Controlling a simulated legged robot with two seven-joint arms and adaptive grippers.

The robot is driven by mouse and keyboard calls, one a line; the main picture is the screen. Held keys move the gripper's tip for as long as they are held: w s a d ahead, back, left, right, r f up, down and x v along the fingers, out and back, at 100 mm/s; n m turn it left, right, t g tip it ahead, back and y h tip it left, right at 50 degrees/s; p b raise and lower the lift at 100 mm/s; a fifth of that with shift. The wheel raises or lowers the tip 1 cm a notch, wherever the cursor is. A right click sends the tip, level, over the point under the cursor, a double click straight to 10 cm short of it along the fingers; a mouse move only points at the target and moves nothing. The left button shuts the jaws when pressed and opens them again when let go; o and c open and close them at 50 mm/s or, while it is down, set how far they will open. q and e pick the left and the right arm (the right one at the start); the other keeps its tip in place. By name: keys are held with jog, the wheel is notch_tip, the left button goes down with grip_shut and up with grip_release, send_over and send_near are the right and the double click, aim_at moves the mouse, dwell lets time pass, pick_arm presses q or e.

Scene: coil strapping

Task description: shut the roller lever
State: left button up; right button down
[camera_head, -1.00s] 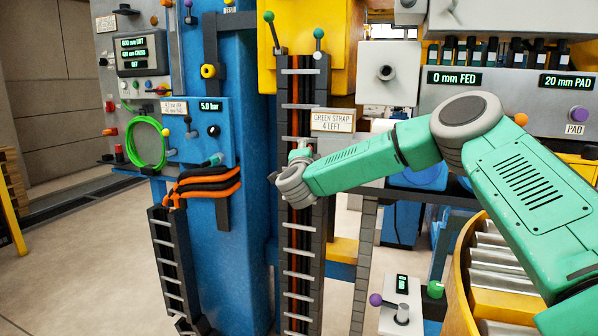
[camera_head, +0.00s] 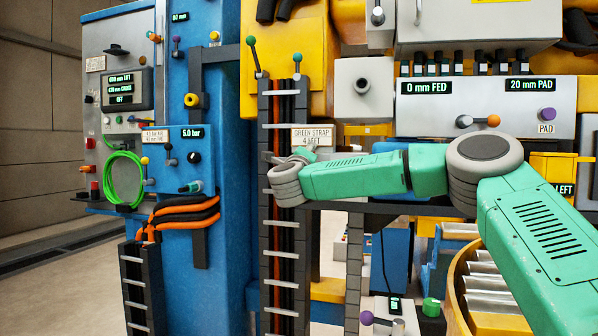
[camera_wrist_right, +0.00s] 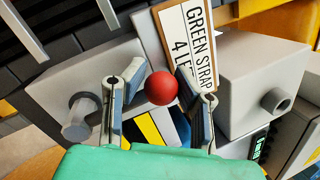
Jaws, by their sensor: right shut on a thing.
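A red ball knob (camera_wrist_right: 161,88) sits between the fingers of my right gripper (camera_wrist_right: 161,76) in the right wrist view. It appears to be the roller lever's knob; the rest of the lever is hidden. The fingers are shut on it, one on each side. In the head view my right gripper (camera_head: 308,153) is at the upright strap channel (camera_head: 284,110), just below the "GREEN STRAP 4 LEFT" sign (camera_head: 312,137). The red knob cannot be made out there. My left gripper is not in view.
Grey blocks flank the fingers in the wrist view, one with a round stub (camera_wrist_right: 277,100). A green-knobbed lever (camera_head: 252,42) rises above the channel. A grey panel (camera_head: 440,110) reads "0 mm FED" and "20 mm PAD". A roller conveyor (camera_head: 487,285) lies under my forearm.

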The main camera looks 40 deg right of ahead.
jog(key=shift+s+d+f+m+g+b, duration=0.15)
jog(key=shift+f+m+g+b, duration=0.1)
jog(key=shift+f, duration=0.25)
jog(key=shift+d+f+m+g+b, duration=0.15)
jog(key=shift+f+b, duration=0.05)
jog(key=shift+f, duration=0.25)
jog(key=c, duration=1.3)
grip_release()
jog(key=shift+r, duration=0.1)
jog(key=shift+c, duration=0.2)
jog(key=o, duration=0.3)
jog(key=shift+s, duration=0.2)
jog(key=shift+o, duration=0.2)
jog(key=shift+d+r, duration=0.15)
jog(key=shift+r, duration=0.05)
jog(key=shift+w, duration=0.1)
jog(key=shift+a+r, duration=0.1)
jog(key=shift+a, duration=0.15)
jog(key=v, duration=1.1)
jog(key=shift+s+f, duration=0.25)
jog(key=shift+f, duration=0.2)
